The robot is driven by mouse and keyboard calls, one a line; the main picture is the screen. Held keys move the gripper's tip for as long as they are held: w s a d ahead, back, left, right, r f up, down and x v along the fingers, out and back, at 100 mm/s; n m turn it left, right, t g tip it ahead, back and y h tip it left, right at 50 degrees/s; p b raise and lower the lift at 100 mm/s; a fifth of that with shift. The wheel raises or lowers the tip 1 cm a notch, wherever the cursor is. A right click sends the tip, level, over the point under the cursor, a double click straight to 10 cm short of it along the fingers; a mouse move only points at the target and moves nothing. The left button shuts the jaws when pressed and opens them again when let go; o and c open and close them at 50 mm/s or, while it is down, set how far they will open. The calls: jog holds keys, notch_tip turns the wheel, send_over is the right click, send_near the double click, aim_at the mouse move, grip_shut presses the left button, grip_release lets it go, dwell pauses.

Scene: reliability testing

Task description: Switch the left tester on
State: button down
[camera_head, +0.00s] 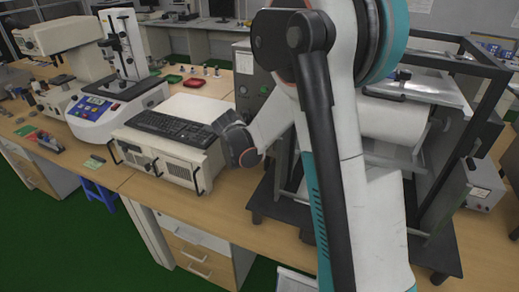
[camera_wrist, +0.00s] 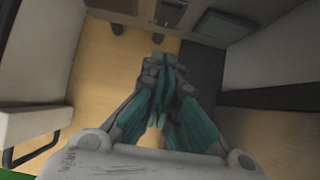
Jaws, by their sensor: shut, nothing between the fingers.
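In the head view, a white tester (camera_head: 115,105) with a blue button panel (camera_head: 91,109) and an upright column stands left of centre on the bench. A grey upright unit (camera_head: 246,72) with a green button stands behind my arm, partly hidden by it. I cannot tell for sure which one the task calls the left tester. In the wrist view, my gripper (camera_wrist: 164,63) has its teal fingers together, empty, above the bare wooden bench (camera_wrist: 100,75). A grey unit on short feet (camera_wrist: 165,12) is ahead of the fingertips, apart from them. The head view does not show the fingertips clearly.
A white case (camera_head: 185,150) with handles carries a black keyboard (camera_head: 172,127) left of my wrist. A black metal frame (camera_head: 440,200) stands close on the right. Red and green trays (camera_head: 172,79) lie farther back. Some bare bench shows at the front.

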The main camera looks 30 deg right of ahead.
jog(key=p+v, duration=0.2)
jog(key=v, duration=0.6)
jog(key=shift+r, duration=0.2)
jog(key=shift+w, duration=0.1)
